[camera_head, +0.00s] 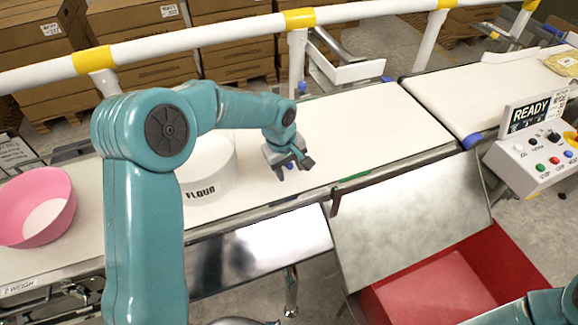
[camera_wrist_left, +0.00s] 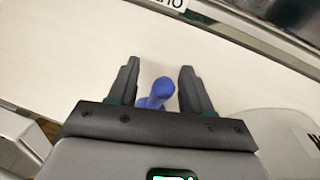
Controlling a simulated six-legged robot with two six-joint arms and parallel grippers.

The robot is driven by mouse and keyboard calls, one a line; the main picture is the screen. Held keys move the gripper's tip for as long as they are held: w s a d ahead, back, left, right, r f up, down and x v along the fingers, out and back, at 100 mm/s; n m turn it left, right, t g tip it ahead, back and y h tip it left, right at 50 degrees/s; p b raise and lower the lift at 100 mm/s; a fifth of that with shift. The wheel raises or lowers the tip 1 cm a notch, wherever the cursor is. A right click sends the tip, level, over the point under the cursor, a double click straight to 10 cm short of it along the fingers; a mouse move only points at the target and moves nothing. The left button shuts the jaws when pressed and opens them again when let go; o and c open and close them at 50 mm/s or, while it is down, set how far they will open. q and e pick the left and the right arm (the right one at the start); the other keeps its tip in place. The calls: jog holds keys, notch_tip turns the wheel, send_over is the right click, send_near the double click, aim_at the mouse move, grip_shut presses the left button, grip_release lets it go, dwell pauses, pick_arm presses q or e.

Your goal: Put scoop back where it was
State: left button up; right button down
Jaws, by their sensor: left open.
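My left gripper (camera_head: 293,168) is open and low over the white belt, just right of the flour tub (camera_head: 207,185). In the head view only a speck of blue shows at the fingers. The scoop's bowl is hidden, so I cannot tell what it rests on. My right gripper is out of view; only part of that arm shows at the lower right.
A pink bowl (camera_head: 38,208) stands on the weigh section at the left. A white and yellow rail (camera_head: 220,47) runs behind the belt (camera_head: 375,125). A red bin (camera_head: 500,262) sits below a metal chute (camera_head: 410,215) in front. A control box (camera_head: 540,155) reads READY.

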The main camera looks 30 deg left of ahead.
pick_arm(q)
notch_tip(320, 180, up, 12)
jog(key=s, duration=0.2)
jog(key=shift+a, duration=0.45)
jog(key=shift+w+f, duration=0.1)
